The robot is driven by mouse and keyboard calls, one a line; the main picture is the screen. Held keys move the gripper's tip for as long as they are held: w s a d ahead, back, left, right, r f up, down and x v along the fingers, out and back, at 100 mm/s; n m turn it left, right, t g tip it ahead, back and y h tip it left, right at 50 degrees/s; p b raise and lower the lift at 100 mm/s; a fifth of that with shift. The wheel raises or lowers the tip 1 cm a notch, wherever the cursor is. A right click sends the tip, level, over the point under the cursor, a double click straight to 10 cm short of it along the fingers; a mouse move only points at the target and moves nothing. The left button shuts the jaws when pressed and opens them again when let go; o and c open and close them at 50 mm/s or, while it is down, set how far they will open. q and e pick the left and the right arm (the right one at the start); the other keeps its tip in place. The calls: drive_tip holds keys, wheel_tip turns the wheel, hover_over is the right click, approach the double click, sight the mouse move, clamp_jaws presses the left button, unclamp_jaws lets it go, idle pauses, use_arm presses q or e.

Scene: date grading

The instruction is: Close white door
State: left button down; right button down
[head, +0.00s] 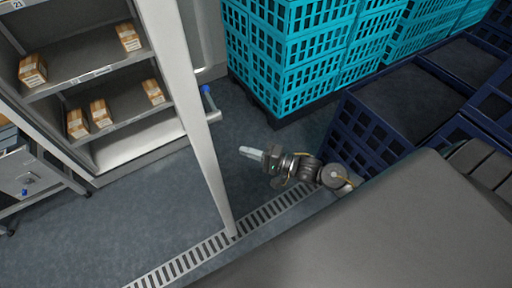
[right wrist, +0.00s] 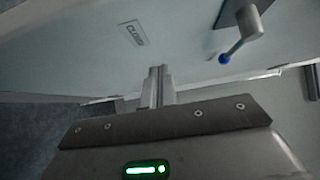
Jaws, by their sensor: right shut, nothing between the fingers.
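The white door (head: 200,130) stands open and shows almost edge-on in the head view, running from the top edge down to the floor grate. Its handle (head: 209,104), with a blue end, sticks out on the right side. My right gripper (head: 243,150) is shut and empty, to the right of the door, lower than the handle in the picture. In the right wrist view the shut fingers (right wrist: 158,84) point toward the pale door face (right wrist: 90,55); I cannot tell whether they touch it. The blue-tipped handle (right wrist: 242,40) is at upper right there. My left gripper is out of view.
A shelf unit (head: 140,150) with several small cartons stands left of the door. Turquoise crates (head: 290,75) are stacked at the back, and dark blue crates (head: 345,135) stand at right. A floor grate (head: 190,262) runs below. Grey floor between door and crates is clear.

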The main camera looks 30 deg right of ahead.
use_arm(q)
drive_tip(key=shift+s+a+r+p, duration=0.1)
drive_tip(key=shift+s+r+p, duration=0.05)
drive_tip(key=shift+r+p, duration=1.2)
use_arm(e)
drive_tip(key=w+a, duration=0.3)
drive_tip(key=a, duration=0.4)
drive_tip(key=shift+w, duration=0.35)
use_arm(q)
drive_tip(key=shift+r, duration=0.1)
use_arm(e)
drive_tip(key=shift+a, duration=0.15)
